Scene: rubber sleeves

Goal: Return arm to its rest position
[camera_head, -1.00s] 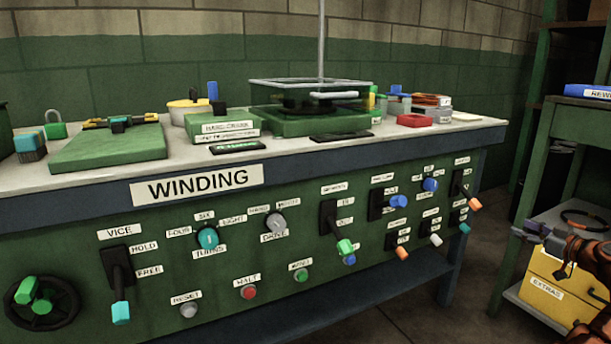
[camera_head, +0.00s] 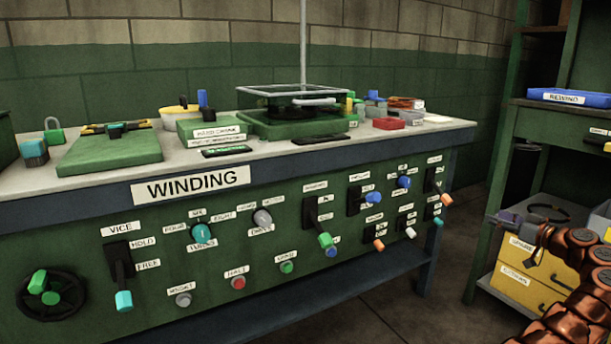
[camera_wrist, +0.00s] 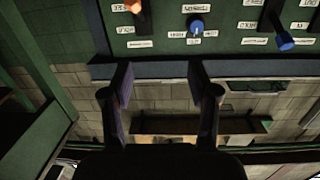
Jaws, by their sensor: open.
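My gripper (camera_head: 508,219) shows at the lower right of the head view, at the end of my copper-coloured segmented arm. It is in front of the shelf unit and to the right of the winding bench (camera_head: 72,196), apart from the bench. In the wrist view my gripper (camera_wrist: 161,82) has its two dark fingers spread wide with nothing between them. The green control panel (camera_wrist: 235,30) fills the top of that view, beyond the fingertips, with its labels upside down. Part of the gripper is hard to make out in the head view.
A green shelf unit (camera_head: 550,124) stands at the right, holding a blue tray (camera_head: 570,98) and yellow drawers (camera_head: 530,284). Knobs and levers, including a teal-tipped vice lever (camera_head: 123,299), stick out from the bench front. Open floor (camera_head: 395,310) lies between bench and shelf.

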